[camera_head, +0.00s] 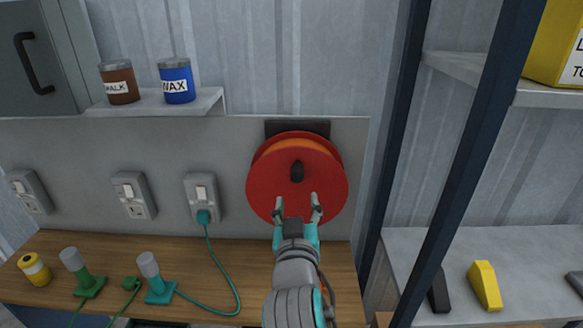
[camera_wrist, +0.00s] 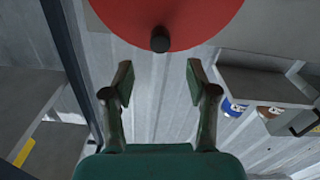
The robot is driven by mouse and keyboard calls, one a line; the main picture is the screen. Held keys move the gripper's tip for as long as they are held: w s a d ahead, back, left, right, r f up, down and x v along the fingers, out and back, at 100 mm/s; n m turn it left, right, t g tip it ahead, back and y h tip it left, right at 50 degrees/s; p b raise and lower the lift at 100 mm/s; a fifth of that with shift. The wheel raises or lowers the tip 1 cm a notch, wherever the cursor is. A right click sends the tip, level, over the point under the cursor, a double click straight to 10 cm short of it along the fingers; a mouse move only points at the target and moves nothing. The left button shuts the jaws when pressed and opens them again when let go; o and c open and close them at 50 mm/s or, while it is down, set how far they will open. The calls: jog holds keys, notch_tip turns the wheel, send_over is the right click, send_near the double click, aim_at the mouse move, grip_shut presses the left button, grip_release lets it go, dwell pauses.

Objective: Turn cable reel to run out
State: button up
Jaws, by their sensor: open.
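A red cable reel (camera_head: 265,182) with an orange band near its top is fixed to the wall panel by a black mount. A black knob (camera_head: 297,172) sticks out of its face. In the wrist view the red reel (camera_wrist: 190,20) is at the top edge, with the black knob (camera_wrist: 160,40) low on its visible part. My gripper (camera_head: 297,208) is open and empty, in front of the lower part of the reel and below the knob. In the wrist view its two fingers (camera_wrist: 160,82) are spread, with the knob beyond the gap between them. I cannot tell whether a finger touches the reel.
A wooden bench (camera_head: 255,265) runs below, with lamps, a yellow can and a teal cable (camera_head: 236,290). Sockets (camera_head: 202,195) line the panel to the left. A shelf (camera_head: 150,104) holds two tins. A dark post (camera_head: 470,150) and shelving stand to the right.

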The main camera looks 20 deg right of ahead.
aim_at(297, 178)
jog(key=x, duration=1.1)
jog(key=shift+w+r, duration=0.1)
jog(key=shift+r, duration=0.15)
jog(key=shift+c, duration=0.3)
grip_shut()
